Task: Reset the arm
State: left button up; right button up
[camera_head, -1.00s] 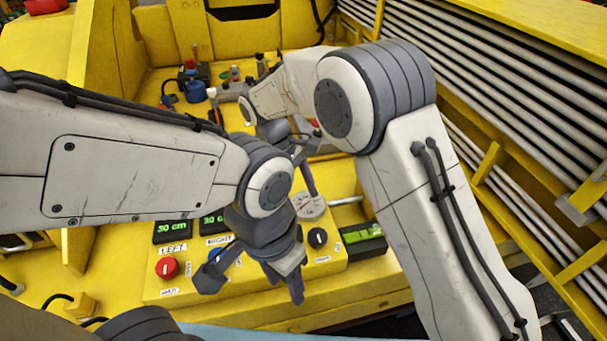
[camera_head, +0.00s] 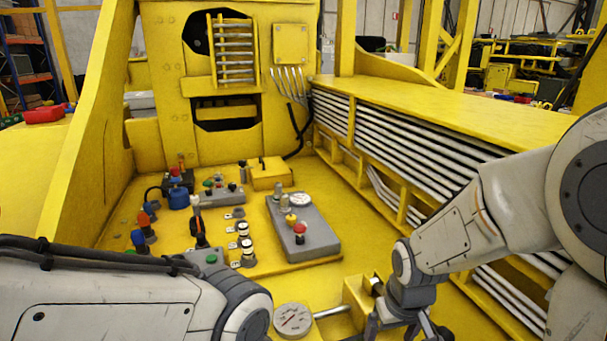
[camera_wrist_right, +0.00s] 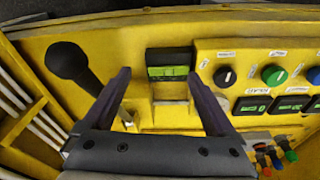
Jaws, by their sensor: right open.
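My right arm comes in from the right in the head view, and its gripper (camera_head: 403,328) is cut by the bottom edge. In the right wrist view this gripper (camera_wrist_right: 163,82) is open and empty, its two dark fingers apart over the yellow console (camera_wrist_right: 125,45). A small box with a green display (camera_wrist_right: 168,66) shows between the fingers, and a black-headed lever (camera_wrist_right: 75,65) stands left of them. My left arm fills the lower left of the head view; its gripper is outside the picture.
A black knob (camera_wrist_right: 225,76) and a green knob (camera_wrist_right: 273,75) sit right of the fingers. A grey box with a red button (camera_head: 302,226), a gauge (camera_head: 293,319) and several coloured switches stand on the yellow deck. White pipes (camera_head: 430,150) line the right side.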

pick_arm(q)
notch_tip(320, 180, down, 4)
jog(key=b, duration=0.4)
jog(key=shift+f, duration=0.1)
pick_arm(e)
jog(key=s+a+n+g, duration=0.1)
jog(key=s+a+n, duration=0.1)
jog(key=s+a, duration=0.3)
jog(key=s+a+r+n+y, duration=0.1)
jog(key=s+a+n, duration=0.2)
jog(key=s+a, duration=0.3)
jog(key=s, duration=0.5)
jog(key=shift+s+a+r+g, duration=0.15)
jog(key=shift+a+r+g, duration=0.1)
jog(key=shift+g, duration=0.15)
pick_arm(q)
jog(key=shift+a, duration=0.1)
pick_arm(e)
jog(key=shift+a+n, duration=0.15)
jog(key=shift+n, duration=0.15)
